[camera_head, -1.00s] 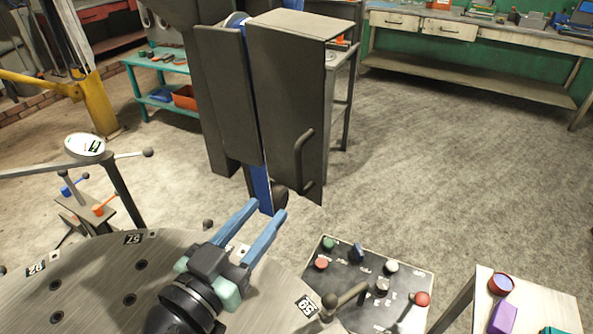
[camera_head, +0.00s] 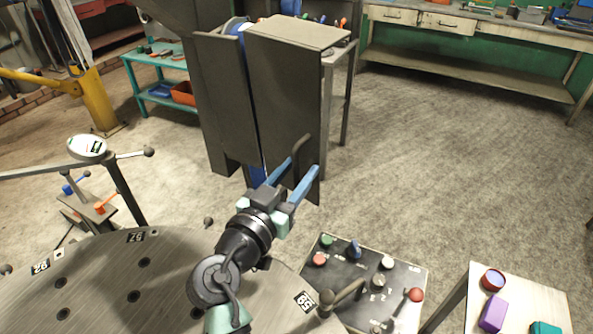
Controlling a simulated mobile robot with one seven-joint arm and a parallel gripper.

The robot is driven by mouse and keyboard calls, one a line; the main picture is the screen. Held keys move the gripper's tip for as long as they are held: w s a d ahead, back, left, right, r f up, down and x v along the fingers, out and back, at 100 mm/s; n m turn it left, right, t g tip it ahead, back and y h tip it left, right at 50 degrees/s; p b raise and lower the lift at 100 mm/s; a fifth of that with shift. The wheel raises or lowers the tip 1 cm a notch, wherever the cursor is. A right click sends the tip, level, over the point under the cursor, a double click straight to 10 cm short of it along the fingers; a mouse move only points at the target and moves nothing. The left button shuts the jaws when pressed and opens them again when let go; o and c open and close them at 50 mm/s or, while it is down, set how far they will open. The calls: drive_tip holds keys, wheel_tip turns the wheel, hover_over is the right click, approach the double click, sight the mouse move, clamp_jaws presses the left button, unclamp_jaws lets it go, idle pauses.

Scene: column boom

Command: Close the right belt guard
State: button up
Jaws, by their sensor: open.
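The right belt guard (camera_head: 283,90) is a dark grey, box-like cover with a lighter top, standing on the machine behind the round table. A narrow gap showing blue separates it from the left guard panel (camera_head: 228,105). Its bar handle (camera_head: 304,145) is near its lower right edge. My gripper (camera_head: 303,165) is open, its two blue fingers pointing up and away at the guard's lower part. The handle appears between the fingertips, its lower end partly hidden by the gripper. I cannot tell whether the fingers touch it.
The round metal table (camera_head: 95,285) with holes fills the lower left. A control panel (camera_head: 340,272) with knobs and levers stands right of my arm, beside a small table (camera_head: 462,325) with coloured items. The floor (camera_head: 450,170) to the right is clear.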

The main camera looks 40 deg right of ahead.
clamp_jaws()
idle(1.3)
